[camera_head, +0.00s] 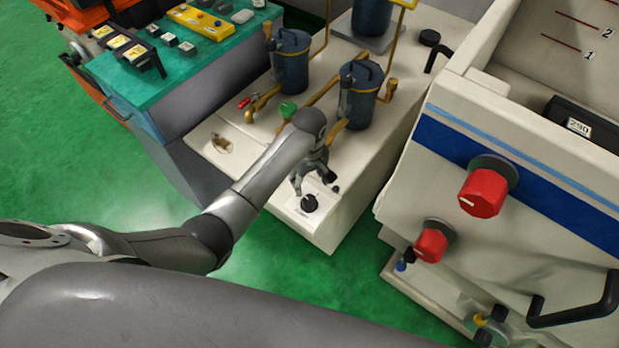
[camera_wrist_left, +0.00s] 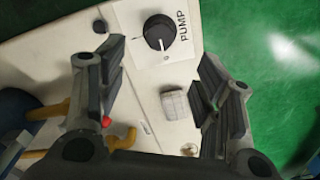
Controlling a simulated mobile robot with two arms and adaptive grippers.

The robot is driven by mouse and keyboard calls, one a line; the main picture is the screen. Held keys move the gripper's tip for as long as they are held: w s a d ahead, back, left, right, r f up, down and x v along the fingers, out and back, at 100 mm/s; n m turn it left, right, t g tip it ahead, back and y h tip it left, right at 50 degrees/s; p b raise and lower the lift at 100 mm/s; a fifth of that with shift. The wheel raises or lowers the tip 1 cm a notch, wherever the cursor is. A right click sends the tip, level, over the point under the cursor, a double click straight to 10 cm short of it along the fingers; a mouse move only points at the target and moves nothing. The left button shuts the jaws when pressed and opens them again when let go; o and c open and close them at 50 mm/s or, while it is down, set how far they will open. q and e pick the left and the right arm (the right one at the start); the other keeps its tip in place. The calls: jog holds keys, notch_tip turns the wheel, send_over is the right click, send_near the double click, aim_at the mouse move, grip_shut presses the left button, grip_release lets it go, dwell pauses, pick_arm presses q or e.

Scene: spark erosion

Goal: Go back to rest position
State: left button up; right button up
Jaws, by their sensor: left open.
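My left arm reaches in from the left in the head view. Its left gripper (camera_head: 315,186) hangs over the front end of a cream machine cabinet, just above a black PUMP knob (camera_head: 309,202). In the left wrist view the gripper (camera_wrist_left: 160,78) is open, with nothing between its fingers. The PUMP knob (camera_wrist_left: 159,32) on its white label lies beyond the fingertips, apart from them. My right gripper is not in view.
The cream cabinet (camera_head: 345,205) carries dark filter canisters (camera_head: 291,62) and brass pipes. A teal-topped bench (camera_head: 190,75) stands left. A large machine with red knobs (camera_head: 483,192) stands right. Green floor (camera_head: 290,270) lies open in front of the cabinet.

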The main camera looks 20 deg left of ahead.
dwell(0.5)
pick_arm(q)
jog(key=s+a+r+m+t, duration=0.1)
jog(key=s+a+r+m, duration=0.2)
jog(key=s, duration=0.5)
jog(key=s+a+r+m+t, duration=0.1)
jog(key=s+r+m, duration=0.25)
jog(key=s, duration=0.55)
jog(key=s+a+r+m+t, duration=0.2)
jog(key=s+m, duration=0.2)
jog(key=s, duration=0.4)
notch_tip(320, 180, down, 28)
jog(key=s+g+b, duration=0.1)
jog(key=g+b, duration=0.1)
jog(key=b, duration=0.1)
jog(key=s+a+f+b, duration=0.1)
jog(key=s+f, duration=0.7)
jog(key=f, duration=0.2)
jog(key=s+a+f+g+b, duration=0.1)
jog(key=s+f+b, duration=0.1)
jog(key=s+f, duration=0.7)
jog(key=shift+a+f+m, duration=0.35)
jog(key=shift+f, duration=0.35)
